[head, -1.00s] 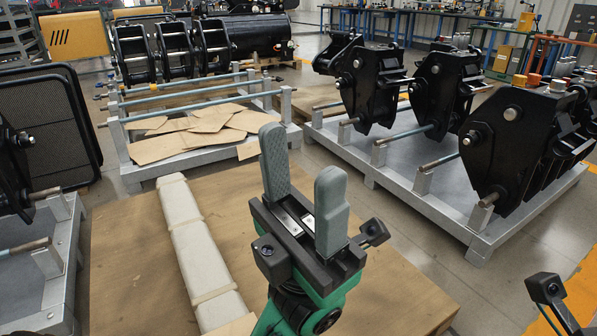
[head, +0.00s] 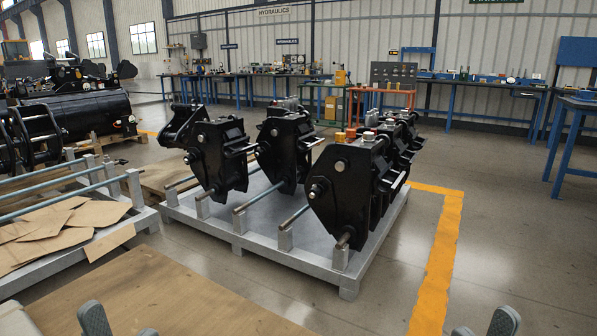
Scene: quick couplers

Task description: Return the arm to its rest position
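Only the fingertips of my grippers show, at the bottom edge of the head view. My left gripper (head: 121,325) is at the lower left, in front of the brown board, with its two grey fingertips apart and nothing visible between them. My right gripper (head: 484,327) is at the lower right over the grey floor, its fingertips also apart and empty. The rest of both arms is out of the picture.
Black couplers (head: 345,195) stand on a grey metal rack (head: 262,258) in the middle. A second rack (head: 146,217) with cardboard sheets (head: 70,222) is at the left. A brown board (head: 150,290) lies in front. Floor right of the yellow line (head: 440,255) is clear.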

